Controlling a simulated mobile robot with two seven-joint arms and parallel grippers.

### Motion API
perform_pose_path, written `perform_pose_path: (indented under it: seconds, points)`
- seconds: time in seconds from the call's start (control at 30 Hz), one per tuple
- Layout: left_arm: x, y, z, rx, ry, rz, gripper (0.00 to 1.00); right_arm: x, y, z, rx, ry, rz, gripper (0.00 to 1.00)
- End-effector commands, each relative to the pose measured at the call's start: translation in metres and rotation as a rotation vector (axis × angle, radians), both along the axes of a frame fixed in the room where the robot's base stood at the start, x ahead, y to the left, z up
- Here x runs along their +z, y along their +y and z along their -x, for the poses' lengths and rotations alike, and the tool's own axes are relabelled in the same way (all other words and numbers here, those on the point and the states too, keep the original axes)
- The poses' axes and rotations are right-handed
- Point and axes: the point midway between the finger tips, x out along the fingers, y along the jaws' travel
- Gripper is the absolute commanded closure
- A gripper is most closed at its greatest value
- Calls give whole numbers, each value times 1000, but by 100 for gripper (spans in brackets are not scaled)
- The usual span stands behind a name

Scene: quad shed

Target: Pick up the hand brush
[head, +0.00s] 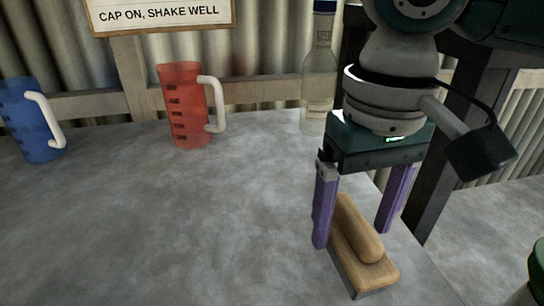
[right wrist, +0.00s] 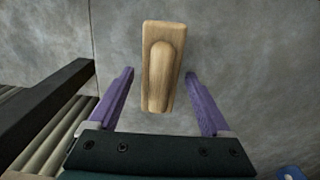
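The hand brush (head: 358,239) has a light wooden body with a raised rounded grip and lies on the grey bench near its right edge. It also shows in the right wrist view (right wrist: 163,66), grip side up. My right gripper (head: 356,234) points down over the brush with its purple fingers spread wide, one on each side. In the right wrist view the open fingers (right wrist: 162,74) flank the near part of the brush with gaps on both sides, and nothing is held. My left gripper is not in view.
A red measuring jug (head: 186,105) and a blue measuring jug (head: 32,119) stand at the back left of the bench (head: 190,225). A clear bottle (head: 319,70) stands at the back, close to my right arm. The middle and front of the bench are clear.

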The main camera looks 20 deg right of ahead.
Motion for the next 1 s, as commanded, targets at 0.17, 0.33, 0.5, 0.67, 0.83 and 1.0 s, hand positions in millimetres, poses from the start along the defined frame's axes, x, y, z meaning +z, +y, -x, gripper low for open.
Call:
perform_pose_path:
  seconds: [0.17,0.33,0.5,0.67,0.83,1.0]
  points:
    - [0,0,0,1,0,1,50,0,0,0,0,0,0,39]
    - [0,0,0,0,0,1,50,0,0,0,0,0,0,58]
    - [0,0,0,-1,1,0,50,0,0,0,0,0,0,77]
    - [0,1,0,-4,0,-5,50,0,0,0,0,0,0,95]
    - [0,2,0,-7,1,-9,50,1,0,0,0,-1,0,100]
    - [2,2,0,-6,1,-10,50,6,0,-1,0,-1,-1,100]
